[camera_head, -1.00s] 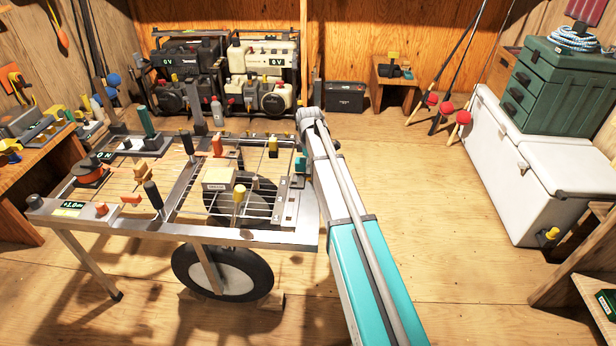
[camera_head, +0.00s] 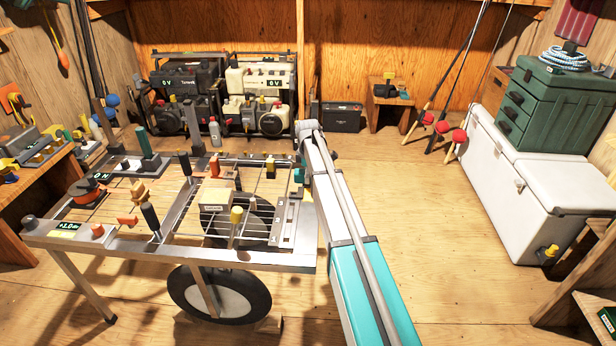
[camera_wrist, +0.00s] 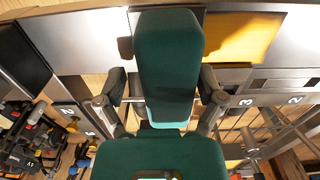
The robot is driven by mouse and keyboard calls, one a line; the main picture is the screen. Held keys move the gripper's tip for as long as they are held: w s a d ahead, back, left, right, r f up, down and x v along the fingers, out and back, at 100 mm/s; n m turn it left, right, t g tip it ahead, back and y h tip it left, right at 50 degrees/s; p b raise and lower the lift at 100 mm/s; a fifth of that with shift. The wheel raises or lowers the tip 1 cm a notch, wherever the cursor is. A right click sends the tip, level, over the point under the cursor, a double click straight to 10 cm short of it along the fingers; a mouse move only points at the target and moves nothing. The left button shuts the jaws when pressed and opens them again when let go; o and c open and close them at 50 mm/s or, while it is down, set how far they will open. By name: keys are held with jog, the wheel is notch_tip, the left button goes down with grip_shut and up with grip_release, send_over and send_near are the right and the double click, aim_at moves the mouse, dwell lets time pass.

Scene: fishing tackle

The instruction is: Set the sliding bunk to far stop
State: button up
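In the wrist view a dark green, padded-looking block (camera_wrist: 168,65) stands between the two fingers of my gripper (camera_wrist: 163,88). The fingers are spread, one on each side. A gap shows at the left finger; I cannot tell whether the right one touches. A second green surface (camera_wrist: 160,156) fills the bottom middle, close to the camera. I cannot tell for certain which green part is the sliding bunk. In the head view my arm hides the gripper beside the wheeled metal frame (camera_head: 280,262).
The frame carries a tan block (camera_head: 214,190), an upright green handle (camera_head: 148,148), a black-gripped lever (camera_head: 150,216) and a slotted plate (camera_head: 284,224). Two generators (camera_head: 262,100) stand behind. A white chest (camera_head: 535,190) is at right.

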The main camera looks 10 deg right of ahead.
jog(key=shift+s, duration=0.25)
jog(key=s+a, duration=0.1)
jog(key=s, duration=0.4)
jog(key=s+a, duration=0.2)
jog(key=s, duration=0.3)
jog(key=s+a, duration=0.2)
jog(key=s, duration=0.3)
jog(key=shift+s+a, duration=0.1)
jog(key=shift+s, duration=0.25)
jog(key=shift+w+r+p, duration=0.2)
jog(key=shift+r+p, duration=0.35)
notch_tip(320, 180, up, 13)
jog(key=p, duration=1.3)
jog(key=s+a+m, duration=0.1)
jog(key=s+m, duration=0.4)
jog(key=s, duration=0.5)
jog(key=shift+r+m, duration=0.2)
jog(key=shift+m, duration=0.1)
jog(key=shift+w, duration=0.1)
jog(key=n, duration=0.6)
send_over(304, 215)
jog(key=w, duration=0.1)
jog(key=shift+w+d+f, duration=0.15)
jog(key=shift+d+f, duration=0.1)
jog(key=shift+f, duration=0.1)
jog(key=shift+f+b, duration=0.15)
jog(key=shift+b, duration=0.15)
